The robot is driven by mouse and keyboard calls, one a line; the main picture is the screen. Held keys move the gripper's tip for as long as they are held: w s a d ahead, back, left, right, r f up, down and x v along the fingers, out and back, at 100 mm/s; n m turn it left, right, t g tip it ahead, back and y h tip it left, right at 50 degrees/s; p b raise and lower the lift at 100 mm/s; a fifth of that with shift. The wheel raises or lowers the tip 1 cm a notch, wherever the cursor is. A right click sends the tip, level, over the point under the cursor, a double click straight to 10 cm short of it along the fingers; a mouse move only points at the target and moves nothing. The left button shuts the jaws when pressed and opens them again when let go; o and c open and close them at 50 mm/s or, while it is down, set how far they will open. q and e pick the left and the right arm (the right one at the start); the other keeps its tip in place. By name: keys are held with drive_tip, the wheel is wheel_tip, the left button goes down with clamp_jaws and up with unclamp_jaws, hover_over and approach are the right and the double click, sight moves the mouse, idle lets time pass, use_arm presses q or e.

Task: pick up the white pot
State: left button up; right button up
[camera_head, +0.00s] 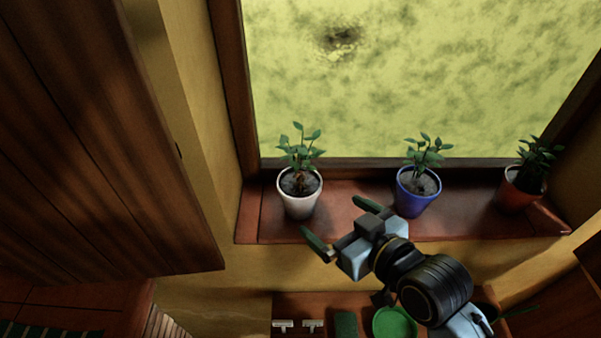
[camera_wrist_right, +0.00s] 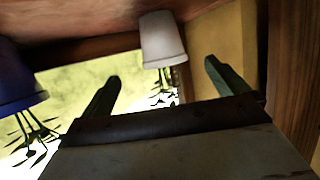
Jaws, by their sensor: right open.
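The white pot (camera_head: 300,201) with a leafy green plant stands upright on the left part of the window sill in the head view. It also shows in the right wrist view (camera_wrist_right: 161,40), upside down in that picture and beyond the fingers. My right gripper (camera_head: 339,222) is open and empty. Its two green fingertips are apart, to the lower right of the white pot, and no finger touches it in the head view. In the wrist view the pot appears between the directions of the two fingers (camera_wrist_right: 162,82). My left gripper is not in view.
A blue pot (camera_head: 413,200) with a plant stands on the sill (camera_head: 345,228), right beside my right gripper. A red-brown pot (camera_head: 519,196) stands farther right. A wooden panel (camera_head: 110,150) is at the left. Below, a green bowl (camera_head: 394,325) sits on a lower counter.

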sight(311, 202)
drive_tip(key=x, duration=0.5)
drive_tip(key=shift+a, duration=0.3)
drive_tip(key=shift+x, duration=1.7)
drive_tip(key=x, duration=0.3)
drive_tip(key=shift+w+f, duration=0.15)
drive_tip(key=shift+w, duration=0.05)
drive_tip(key=shift+w+a+f, duration=0.1)
drive_tip(key=shift+w+f, duration=0.05)
drive_tip(key=shift+w, duration=0.05)
drive_tip(key=c, duration=1.4)
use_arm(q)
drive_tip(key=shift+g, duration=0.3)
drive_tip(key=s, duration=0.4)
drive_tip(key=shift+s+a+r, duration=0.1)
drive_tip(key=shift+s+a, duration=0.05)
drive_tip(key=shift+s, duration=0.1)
use_arm(e)
drive_tip(key=shift+c, duration=0.2)
